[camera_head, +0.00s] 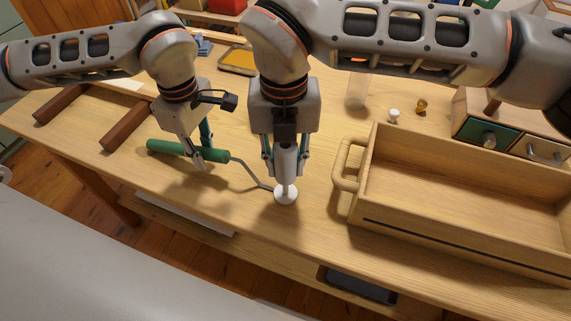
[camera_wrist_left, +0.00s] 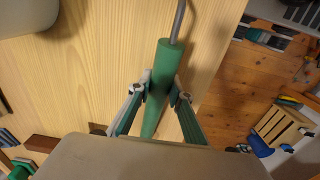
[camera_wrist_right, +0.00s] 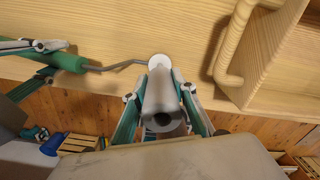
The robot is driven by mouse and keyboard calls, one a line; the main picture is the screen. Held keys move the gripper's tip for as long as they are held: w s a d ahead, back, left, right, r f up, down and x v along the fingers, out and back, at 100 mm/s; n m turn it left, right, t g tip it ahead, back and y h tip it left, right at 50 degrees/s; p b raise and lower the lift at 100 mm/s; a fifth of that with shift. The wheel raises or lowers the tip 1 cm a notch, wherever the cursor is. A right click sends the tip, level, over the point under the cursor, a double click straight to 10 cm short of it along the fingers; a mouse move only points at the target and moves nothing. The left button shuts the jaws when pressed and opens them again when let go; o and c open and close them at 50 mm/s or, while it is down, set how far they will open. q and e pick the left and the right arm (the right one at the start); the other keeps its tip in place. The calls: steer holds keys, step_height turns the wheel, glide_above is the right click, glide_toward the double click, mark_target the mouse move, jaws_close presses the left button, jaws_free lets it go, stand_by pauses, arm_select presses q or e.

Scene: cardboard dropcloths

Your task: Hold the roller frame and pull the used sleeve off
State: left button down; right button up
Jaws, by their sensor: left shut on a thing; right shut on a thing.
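The roller frame has a green handle (camera_head: 168,148) and a bent grey wire (camera_head: 250,174). My left gripper (camera_head: 204,156) is shut on the handle, which lies low over the table; the left wrist view shows the handle (camera_wrist_left: 165,65) between its fingers. My right gripper (camera_head: 284,166) is shut on the pale grey sleeve (camera_head: 287,158), which stands roughly upright. A white round end (camera_head: 285,196) shows below the sleeve, where the wire meets it. In the right wrist view the sleeve (camera_wrist_right: 160,100) shows a dark open end. How far it sits on the frame is unclear.
A wooden crate (camera_head: 440,225) with a loop handle (camera_head: 345,165) stands close right of my right gripper. Two brown bars (camera_head: 127,126) lie at left. A yellow tray (camera_head: 238,61), a clear cup (camera_head: 357,90) and small knobs (camera_head: 394,115) are behind. The front table edge is near.

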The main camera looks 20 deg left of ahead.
mark_target(286, 149)
steer(key=shift+r, duration=1.85)
arm_select(q)
steer(key=c, duration=1.8)
jaws_free()
steer(key=shift+o, duration=0.6)
steer(key=shift+r, duration=0.1)
arm_select(e)
steer(key=shift+r, duration=0.1)
arm_select(q)
steer(key=shift+r+p, duration=3.05)
steer(key=shift+r, duration=0.9)
arm_select(e)
step_height(286, 149, up, 9)
steer(key=t, duration=0.1)
arm_select(q)
steer(key=shift+f, duration=0.1)
arm_select(e)
steer(key=shift+s, duration=0.15)
